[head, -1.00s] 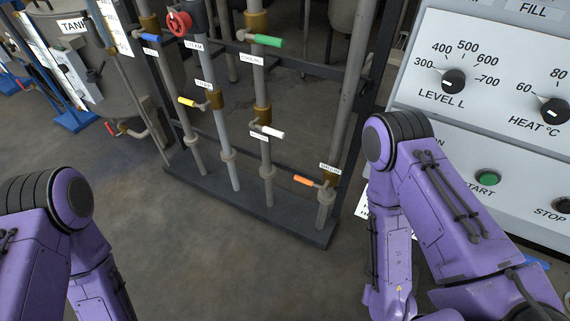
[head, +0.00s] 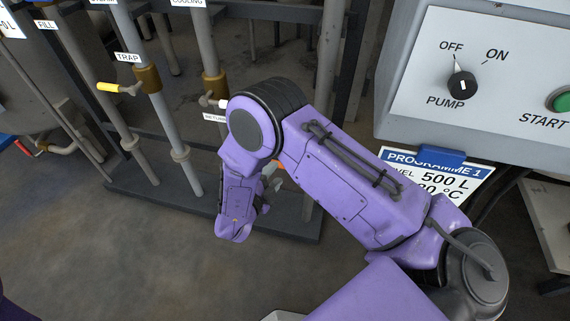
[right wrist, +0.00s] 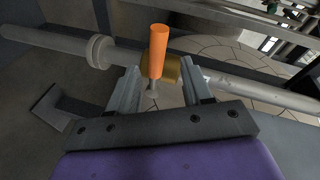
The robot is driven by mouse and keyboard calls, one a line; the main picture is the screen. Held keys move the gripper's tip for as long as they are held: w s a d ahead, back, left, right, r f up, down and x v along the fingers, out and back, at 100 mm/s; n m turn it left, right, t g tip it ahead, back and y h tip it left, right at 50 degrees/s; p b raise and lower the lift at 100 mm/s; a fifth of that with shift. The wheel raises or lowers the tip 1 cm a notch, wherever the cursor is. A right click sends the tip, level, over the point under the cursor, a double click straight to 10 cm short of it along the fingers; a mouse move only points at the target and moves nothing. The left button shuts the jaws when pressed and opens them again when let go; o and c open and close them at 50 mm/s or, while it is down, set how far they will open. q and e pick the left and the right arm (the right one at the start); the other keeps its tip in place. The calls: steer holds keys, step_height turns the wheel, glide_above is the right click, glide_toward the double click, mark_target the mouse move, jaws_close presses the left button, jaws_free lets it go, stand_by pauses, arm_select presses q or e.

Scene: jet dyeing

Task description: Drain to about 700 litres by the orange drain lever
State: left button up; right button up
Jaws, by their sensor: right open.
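The orange drain lever (right wrist: 159,50) shows in the right wrist view, standing out from a brass valve (right wrist: 172,70) on a grey pipe. My right gripper (right wrist: 160,86) is open, with one finger on each side of the lever's lower part; I cannot tell whether either finger touches it. In the head view only a bit of the orange lever (head: 278,164) shows behind my right arm, and the right gripper (head: 270,180) is mostly hidden there. My left gripper is out of view. The level dial is not in the head view now.
The dark base frame (head: 150,200) runs below. At right are the control panel with the pump knob (head: 462,86) and a programme card (head: 440,175) reading 500 L.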

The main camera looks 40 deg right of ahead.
steer(key=w+d+f+m+g+h+b, duration=0.1)
steer(key=w+d+f+m+g+b, duration=0.1)
steer(key=d+m, duration=0.3)
steer(key=shift+w+d+b, duration=0.35)
steer(key=shift+w+d, duration=0.4)
steer(key=shift+d, duration=0.45)
jaws_close()
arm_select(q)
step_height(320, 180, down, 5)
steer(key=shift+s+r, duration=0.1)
arm_select(e)
steer(key=shift+f, duration=0.1)
